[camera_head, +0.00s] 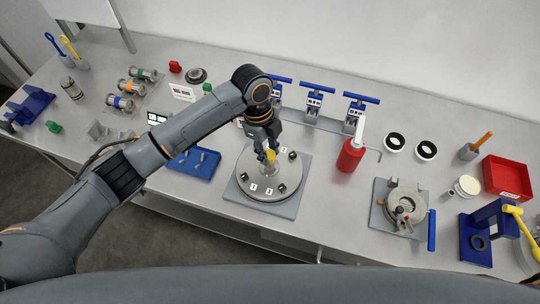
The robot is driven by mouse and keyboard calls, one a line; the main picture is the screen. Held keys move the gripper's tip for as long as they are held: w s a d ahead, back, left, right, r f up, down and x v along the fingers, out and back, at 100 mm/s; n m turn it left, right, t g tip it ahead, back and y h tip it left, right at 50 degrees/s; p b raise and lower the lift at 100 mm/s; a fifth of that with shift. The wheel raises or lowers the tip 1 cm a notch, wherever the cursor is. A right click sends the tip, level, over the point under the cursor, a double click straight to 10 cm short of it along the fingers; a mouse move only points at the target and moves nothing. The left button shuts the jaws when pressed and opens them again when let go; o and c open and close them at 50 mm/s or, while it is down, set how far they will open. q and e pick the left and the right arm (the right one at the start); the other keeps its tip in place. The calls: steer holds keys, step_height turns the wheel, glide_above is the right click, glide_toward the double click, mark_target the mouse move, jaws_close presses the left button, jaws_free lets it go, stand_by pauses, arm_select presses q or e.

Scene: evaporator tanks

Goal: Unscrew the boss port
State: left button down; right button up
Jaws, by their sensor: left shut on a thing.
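A round grey tank lid (246,186) with numbered labels and several dark fittings around its rim sits on a square grey plate (290,207) near the middle of the table. A small pale upright boss (267,170) stands near the lid's centre. My left gripper (268,156) reaches down over it from above and is shut on a small part at its top. A yellow patch shows at the fingertips. The fingers and wrist hide most of what is held, so I cannot tell its thread or seating. My right gripper is not in view.
A blue tray (197,163) lies left of the plate. A red bottle (350,156) stands to the right, with blue-handled valves (314,103) behind. Further right are a clamp fixture (402,206), a blue press (484,236) and a red bin (508,177). Bare table lies between plate and fixture.

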arm_select(q)
steer(key=n, duration=0.4)
steer(key=shift+t, duration=0.3)
steer(key=n+t, duration=0.1)
steer(key=n, duration=0.4)
steer(key=shift+s, duration=0.1)
steer(key=shift+n, duration=0.3)
steer(key=n, duration=0.4)
steer(key=shift+n+t, duration=0.4)
